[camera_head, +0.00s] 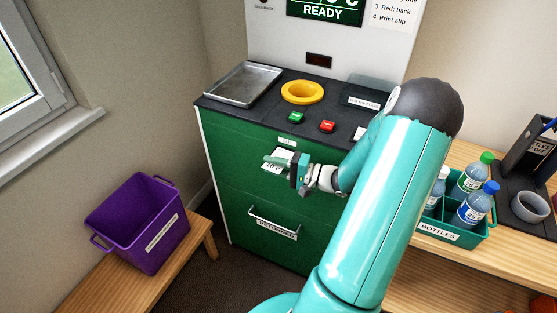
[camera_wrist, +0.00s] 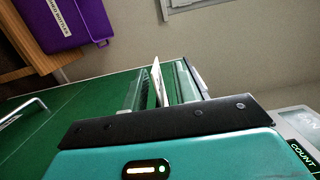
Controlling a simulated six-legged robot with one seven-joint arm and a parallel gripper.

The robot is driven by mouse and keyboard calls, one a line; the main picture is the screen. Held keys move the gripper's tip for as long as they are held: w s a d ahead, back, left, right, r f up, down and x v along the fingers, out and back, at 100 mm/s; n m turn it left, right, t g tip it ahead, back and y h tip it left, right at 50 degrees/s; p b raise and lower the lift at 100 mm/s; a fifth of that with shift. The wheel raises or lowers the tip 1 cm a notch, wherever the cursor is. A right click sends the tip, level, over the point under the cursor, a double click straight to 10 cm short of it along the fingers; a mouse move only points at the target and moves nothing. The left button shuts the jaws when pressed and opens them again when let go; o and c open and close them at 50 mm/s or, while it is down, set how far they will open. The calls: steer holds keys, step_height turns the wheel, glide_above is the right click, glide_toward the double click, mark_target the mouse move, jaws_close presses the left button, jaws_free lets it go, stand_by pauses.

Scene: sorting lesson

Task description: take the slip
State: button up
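The slip (camera_head: 272,166) is a small white printed paper at the front of the green machine (camera_head: 235,150), below the green button. It also shows edge-on in the wrist view as a thin pale strip (camera_wrist: 156,80). My gripper (camera_head: 284,163) is at the slip, in front of the machine. In the wrist view its two fingers (camera_wrist: 160,86) stand apart, one on each side of the strip, with gaps visible. The fingers hide part of the slip in the head view, and I cannot tell how far it sticks out.
A green button (camera_head: 296,117) and a red button (camera_head: 327,127) sit on the machine top, with a yellow ring (camera_head: 302,92) and metal tray (camera_head: 243,84). A drawer handle (camera_head: 272,222) juts out below. A purple bin (camera_head: 140,222) stands left; a bottle crate (camera_head: 455,234) stands right.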

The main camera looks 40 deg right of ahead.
jaws_close()
steer(key=shift+r, duration=0.1)
stand_by(0.3)
